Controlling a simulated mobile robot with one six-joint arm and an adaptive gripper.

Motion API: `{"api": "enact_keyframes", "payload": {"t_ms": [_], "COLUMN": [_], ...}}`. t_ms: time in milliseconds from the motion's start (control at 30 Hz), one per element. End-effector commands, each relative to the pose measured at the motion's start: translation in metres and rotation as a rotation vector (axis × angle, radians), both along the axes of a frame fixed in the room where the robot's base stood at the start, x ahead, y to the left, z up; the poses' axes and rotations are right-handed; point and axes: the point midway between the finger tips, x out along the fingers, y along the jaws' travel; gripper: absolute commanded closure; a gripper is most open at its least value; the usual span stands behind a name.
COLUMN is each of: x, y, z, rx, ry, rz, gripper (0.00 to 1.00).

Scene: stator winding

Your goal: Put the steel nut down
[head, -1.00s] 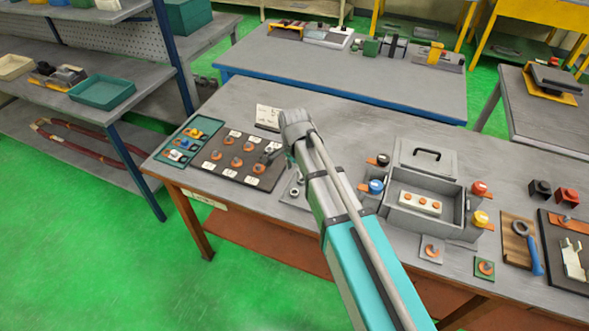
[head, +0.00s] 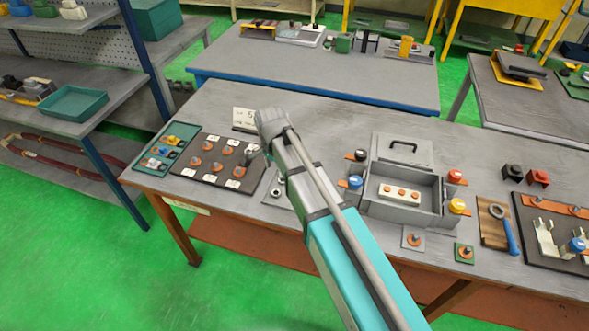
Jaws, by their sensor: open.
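A small steel ring-shaped piece, which looks like the steel nut (head: 278,191), lies on a small grey plate just left of my arm, right of the dark board. My gripper (head: 252,160) hangs below my wrist over the right edge of the dark board (head: 197,177). It is small and partly hidden by my wrist; it is open, and I see nothing held in it. The board carries several copper-coloured pieces with white labels. My arm hides part of the grey plate.
A teal tray (head: 145,174) of small parts is left of the board. A grey open box (head: 372,208) with coloured knobs stands right of my arm. A wooden block with a blue-handled tool (head: 508,236) is further right. A white card (head: 243,118) stands behind the board.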

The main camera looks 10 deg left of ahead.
Motion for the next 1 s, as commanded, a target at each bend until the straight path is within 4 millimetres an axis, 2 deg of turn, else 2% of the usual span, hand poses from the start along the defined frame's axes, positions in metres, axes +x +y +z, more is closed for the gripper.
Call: {"api": "enact_keyframes", "payload": {"t_ms": [267,367,467,567,800,1000], "x": [0.000,0.002,0.004,0.006,0.007,0.001], "y": [-0.003,-0.014,-0.032,-0.059,-0.144,-0.208], "z": [0.000,0.000,0.000,0.000,0.000,0.000], "rx": [0.000,0.000,0.000,0.000,0.000,-0.001], "ry": [0.000,0.000,0.000,0.000,0.000,0.001], "rz": [0.003,0.014,0.036,0.070,0.191,0.289], "gripper": [0.44,0.44,0.44,0.44,0.44,0.44]}}
